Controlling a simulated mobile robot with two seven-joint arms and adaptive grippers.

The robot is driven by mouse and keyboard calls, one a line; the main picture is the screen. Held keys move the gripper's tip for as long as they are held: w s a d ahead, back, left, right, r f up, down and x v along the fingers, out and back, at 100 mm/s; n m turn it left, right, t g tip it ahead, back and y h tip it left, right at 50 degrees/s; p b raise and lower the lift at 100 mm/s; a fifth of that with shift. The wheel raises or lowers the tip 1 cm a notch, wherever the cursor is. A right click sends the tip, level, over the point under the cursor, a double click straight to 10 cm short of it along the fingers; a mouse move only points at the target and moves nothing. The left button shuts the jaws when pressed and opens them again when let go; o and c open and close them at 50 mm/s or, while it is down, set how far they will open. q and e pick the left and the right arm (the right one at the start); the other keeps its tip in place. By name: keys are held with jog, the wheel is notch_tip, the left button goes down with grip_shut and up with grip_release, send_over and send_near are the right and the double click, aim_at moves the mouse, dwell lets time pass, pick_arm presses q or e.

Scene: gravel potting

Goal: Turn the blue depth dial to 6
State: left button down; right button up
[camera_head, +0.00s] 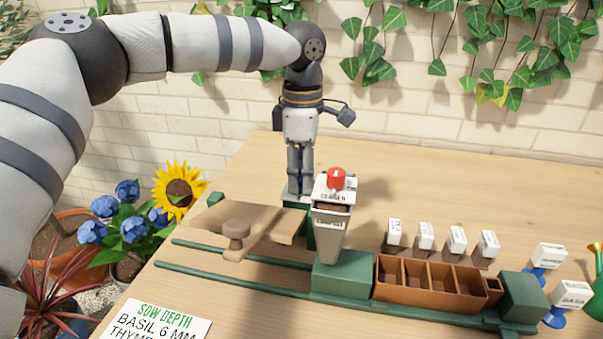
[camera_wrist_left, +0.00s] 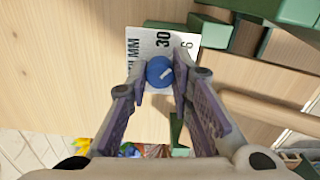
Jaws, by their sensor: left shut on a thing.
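The blue depth dial (camera_wrist_left: 159,71) sits on a white scale plate (camera_wrist_left: 187,36) in the left wrist view. A "30", a "6" and "MM" can be read on the plate. The dial's short white mark slants to the upper right, roughly toward the "6"; its exact setting is hard to tell. My left gripper (camera_wrist_left: 160,77) is shut on the dial, one finger on each side. In the head view my left gripper (camera_head: 299,190) points straight down behind the hopper (camera_head: 331,231), and the dial is hidden there. My right gripper is not in view.
A red knob (camera_head: 336,178) tops the hopper, close to my left gripper. Green rails (camera_head: 230,285) run along the table to a brown compartment tray (camera_head: 430,295). Several white labels (camera_head: 457,241) stand behind it. A sow depth card (camera_head: 155,323) lies in front.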

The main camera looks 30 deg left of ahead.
pick_arm(q)
jog(key=shift+m, duration=0.7)
jog(key=c, duration=1.4)
grip_release()
notch_tip(320, 180, up, 12)
jog(key=shift+f, duration=0.1)
